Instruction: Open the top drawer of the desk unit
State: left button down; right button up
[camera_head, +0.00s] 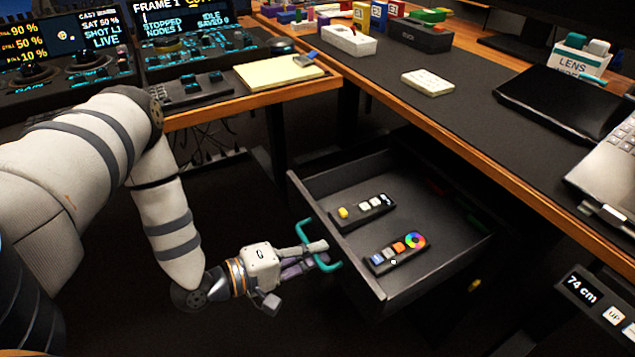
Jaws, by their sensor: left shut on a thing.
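The top drawer (335,228) of the desk unit stands pulled out from under the desk, with its inside showing. It is dark grey and has a teal bow handle (302,229) on its front. My left gripper (322,250) is at the handle, its fingers closed around the handle's middle. Two small dark control panels lie in the drawer: one with white and yellow keys (365,211), one with a colour wheel (397,252). The far end of the drawer is in shadow under the desk top. My right gripper is not in view.
The dark desk top (440,120) with a wooden edge lies above the drawer. A height control (590,300) reading 74 cm hangs at the lower right. A laptop (612,165) and a black tablet (560,104) lie on the desk. The floor in front of the drawer is dark.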

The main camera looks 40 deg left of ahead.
pick_arm(q)
jog(key=c, duration=2)
grip_release()
jog(key=shift+o, duration=0.2)
jog(key=v, duration=1.2)
jog(key=shift+d, duration=0.1)
